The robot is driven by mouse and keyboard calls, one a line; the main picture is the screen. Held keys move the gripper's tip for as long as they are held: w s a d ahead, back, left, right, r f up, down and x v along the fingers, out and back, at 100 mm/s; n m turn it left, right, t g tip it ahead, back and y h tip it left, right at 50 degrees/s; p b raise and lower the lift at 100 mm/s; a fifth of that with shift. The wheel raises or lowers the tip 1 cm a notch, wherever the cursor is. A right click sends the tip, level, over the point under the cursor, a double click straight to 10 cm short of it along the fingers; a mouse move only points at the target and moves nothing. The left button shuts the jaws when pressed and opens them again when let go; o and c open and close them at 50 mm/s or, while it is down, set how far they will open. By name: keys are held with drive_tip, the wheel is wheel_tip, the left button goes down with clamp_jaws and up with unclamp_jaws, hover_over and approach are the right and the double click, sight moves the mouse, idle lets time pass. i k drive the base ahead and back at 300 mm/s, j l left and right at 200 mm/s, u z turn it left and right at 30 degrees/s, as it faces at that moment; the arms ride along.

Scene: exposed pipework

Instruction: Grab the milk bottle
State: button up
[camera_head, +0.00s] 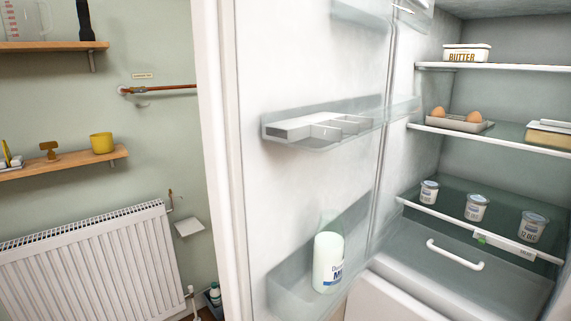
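The milk bottle (328,263) is white with a dark blue label. It stands upright in the lower door bin (285,290) of the open fridge door, behind the bin's clear front wall. Its top looks pale and its lower part shows through the bin wall. My gripper is not in this view, so nothing shows of its state or its distance from the bottle.
The fridge door (290,70) stands open, with an upper door bin (320,128) above the bottle. Inside are a butter dish (467,53), eggs in a tray (460,121), several small pots (476,207) and a drawer (460,265). A radiator (95,265) is at left.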

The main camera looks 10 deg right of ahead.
sight(327, 257)
drive_tip(key=i+j+u, duration=0.15)
drive_tip(key=u, duration=0.35)
drive_tip(key=i+j+u, duration=0.1)
drive_tip(key=u, duration=0.35)
drive_tip(key=i+u, duration=0.25)
drive_tip(key=u, duration=0.25)
drive_tip(key=i+j+u, duration=0.1)
drive_tip(key=i+u, duration=0.4)
drive_tip(key=i, duration=0.15)
drive_tip(key=i+z, duration=0.15)
drive_tip(key=z, duration=0.25)
drive_tip(key=i+j+z, duration=0.15)
drive_tip(key=z, duration=0.25)
drive_tip(key=i+z, duration=0.1)
drive_tip(key=z, duration=0.85)
drive_tip(key=i+j+z, duration=0.1)
drive_tip(key=z, duration=0.35)
drive_tip(key=j+z, duration=0.15)
drive_tip(key=z, duration=0.3)
drive_tip(key=l+z, duration=0.15)
drive_tip(key=k+l+u, duration=0.15)
drive_tip(key=l, duration=0.2)
drive_tip(key=k+l+u, duration=0.1)
drive_tip(key=l, duration=0.25)
drive_tip(key=k+l+u, duration=0.15)
drive_tip(key=k+l, duration=0.1)
drive_tip(key=l, duration=0.05)
